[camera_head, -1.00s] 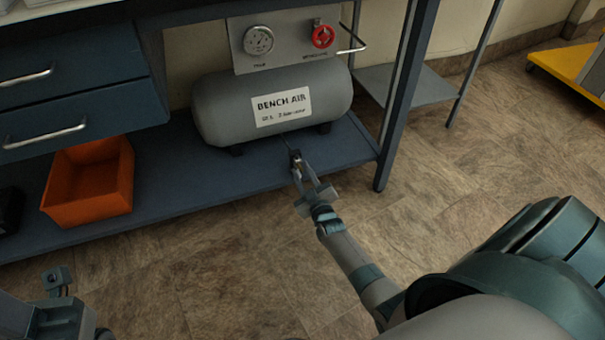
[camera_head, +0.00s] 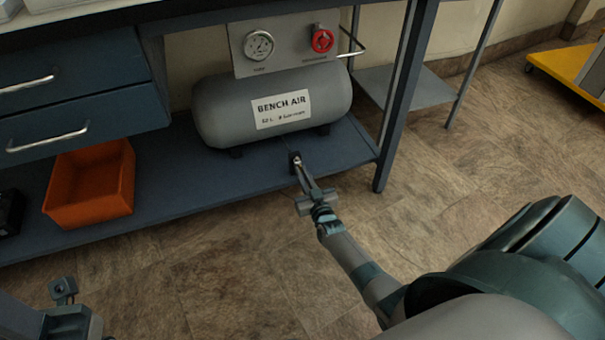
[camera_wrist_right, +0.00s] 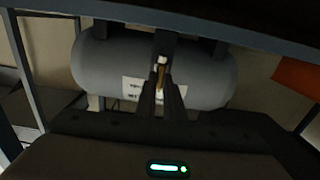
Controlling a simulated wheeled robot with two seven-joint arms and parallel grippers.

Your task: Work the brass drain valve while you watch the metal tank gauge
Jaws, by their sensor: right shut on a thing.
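The grey air tank (camera_head: 222,112), labelled BENCH AIR, lies on the bench's lower shelf. The metal tank gauge (camera_head: 259,45), round with a pale dial, is on the panel above it; its needle is too small to read. My right gripper (camera_head: 297,163) is at the shelf's front edge, below the tank. In the right wrist view, that gripper (camera_wrist_right: 160,92) is shut on a small brass piece, the drain valve's handle (camera_wrist_right: 161,76). The fingers hide part of it. My left gripper (camera_head: 62,290) is at the lower left, away from the tank; its jaw opening is unclear.
A red knob (camera_head: 323,40) sits on the panel right of the gauge. An orange bin (camera_head: 91,212) stands on the lower shelf (camera_head: 185,190) at left, under blue drawers (camera_head: 85,120). A bench leg (camera_head: 395,130) stands right of the tank. The floor in front is clear.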

